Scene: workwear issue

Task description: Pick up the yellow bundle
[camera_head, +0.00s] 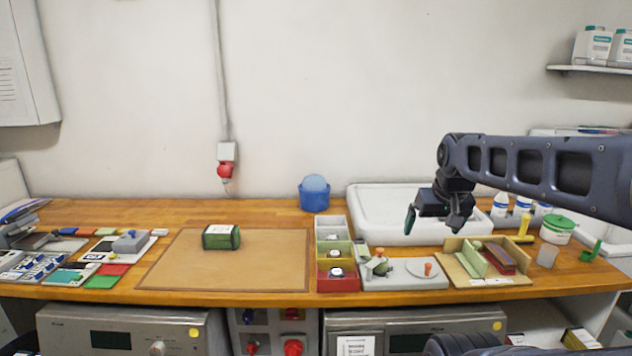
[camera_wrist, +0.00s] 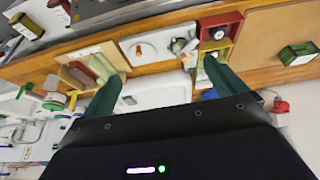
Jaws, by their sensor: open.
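The only bundle I can make out is a dark green block with a pale label on top (camera_head: 221,237), lying on the tan mat (camera_head: 270,270) left of centre. It also shows at the right edge of the wrist view (camera_wrist: 298,53). I see no bundle that is clearly yellow. My gripper (camera_head: 435,217) is open and empty, raised over the front of the white tray on the right, well away from the green bundle. Its two dark green fingers (camera_wrist: 163,75) stand wide apart in the wrist view, with nothing between them held.
A column of grey, yellow-green and red bins (camera_head: 337,284) stands right of the mat. A white tray (camera_head: 372,212) lies behind a light plate (camera_head: 405,284) and a wooden fixture (camera_head: 490,281). A blue tub (camera_head: 314,198) stands at the back. The mat is mostly clear.

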